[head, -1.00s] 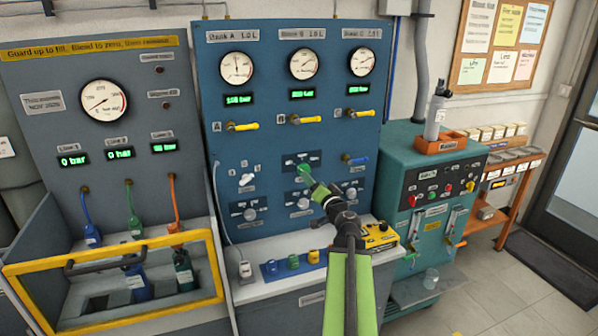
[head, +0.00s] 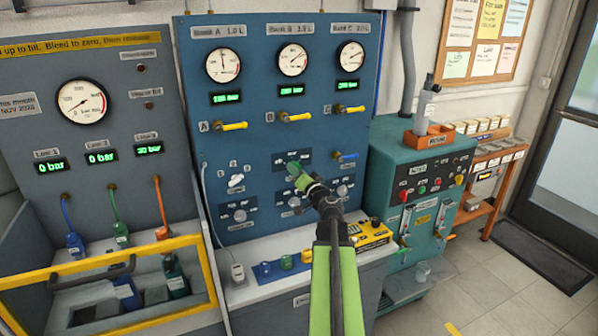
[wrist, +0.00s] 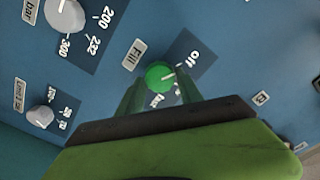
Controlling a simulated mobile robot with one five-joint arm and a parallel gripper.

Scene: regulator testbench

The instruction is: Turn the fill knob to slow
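The fill knob (wrist: 160,75) is round and green with a white pointer line, on a dark blue plate beside a "Fill" label (wrist: 132,54). In the wrist view its pointer leans right, toward the "off" side; the smaller marks below are too small to read surely. My gripper (wrist: 160,88) has one finger on each side of the knob, with a narrow gap showing on both sides. In the head view my gripper (head: 303,180) is at the blue panel, and its tip partly hides the knob.
Grey knobs (wrist: 65,14) sit on the same panel near the fill knob. Yellow lever valves (head: 295,117) are above, and a blue lever (head: 346,157) is to the right. A ledge with a yellow control box (head: 372,235) lies below. A teal cabinet (head: 400,170) stands at right.

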